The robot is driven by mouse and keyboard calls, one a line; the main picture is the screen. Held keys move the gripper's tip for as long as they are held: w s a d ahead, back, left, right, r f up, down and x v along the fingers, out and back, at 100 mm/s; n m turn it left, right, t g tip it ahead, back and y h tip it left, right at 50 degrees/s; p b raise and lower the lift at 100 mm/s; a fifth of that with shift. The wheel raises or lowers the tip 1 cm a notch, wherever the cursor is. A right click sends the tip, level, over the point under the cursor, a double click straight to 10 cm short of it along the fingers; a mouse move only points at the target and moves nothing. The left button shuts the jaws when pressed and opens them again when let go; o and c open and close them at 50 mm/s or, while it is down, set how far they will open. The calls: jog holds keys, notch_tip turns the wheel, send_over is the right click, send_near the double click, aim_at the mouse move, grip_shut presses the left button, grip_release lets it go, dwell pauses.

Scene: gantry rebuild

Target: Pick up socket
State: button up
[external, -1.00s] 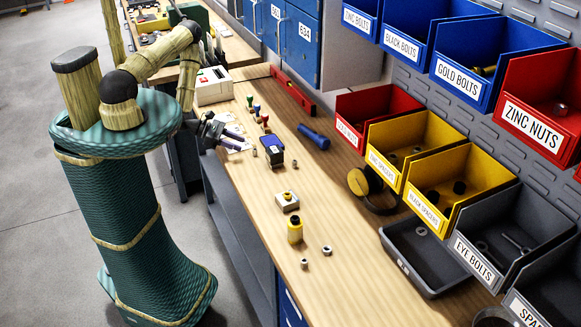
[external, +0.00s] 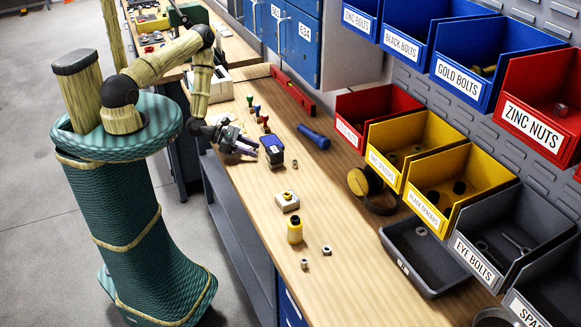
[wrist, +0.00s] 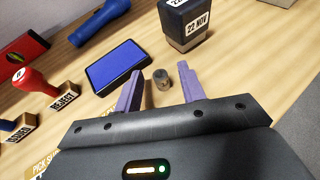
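A small grey-brown cylinder, which looks like the socket (wrist: 189,72), stands on the wooden bench in the wrist view. My gripper (wrist: 161,80) is open, with its two purple fingers apart. In the external view my gripper (external: 252,147) is low over the bench's near edge, left of the date stamp (external: 272,151), and the socket is hidden there.
The date stamp marked 22 NOV (wrist: 184,22) stands just beyond the socket. A blue ink pad (wrist: 118,67) lies beside the left finger, and stamps including a red-handled one (wrist: 32,82) stand farther left. A blue flashlight (external: 314,136) and yellow bottle (external: 295,231) are on the bench.

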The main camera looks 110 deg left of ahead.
jog(key=shift+x, duration=0.9)
grip_shut()
